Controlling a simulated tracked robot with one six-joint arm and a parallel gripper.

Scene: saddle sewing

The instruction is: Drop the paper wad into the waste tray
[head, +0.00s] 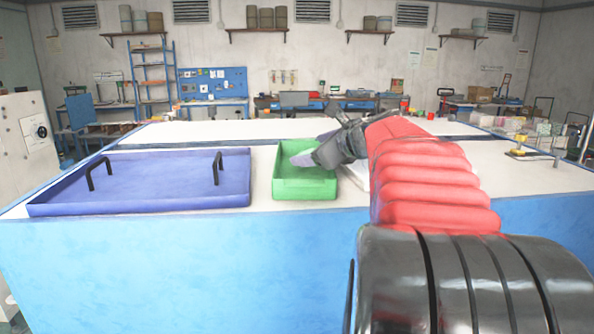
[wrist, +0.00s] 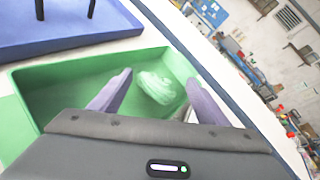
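The waste tray is a green open box (head: 305,189) on the white tabletop; it also shows in the wrist view (wrist: 60,82). My gripper (head: 298,160) is over the tray, reaching in from the right. In the wrist view its two purple fingers (wrist: 160,76) are spread apart. The paper wad (wrist: 156,88), pale and blurred, shows between and beyond the fingertips, against the inside of the green tray. It appears clear of both fingers. I cannot tell whether it rests on the tray floor. In the head view I cannot make the wad out.
A blue tray (head: 150,180) with two black handles lies left of the green tray, with a narrow white gap between. A white flat thing is partly hidden behind my arm. Small items and a yellow-based tool (head: 527,153) stand on the right.

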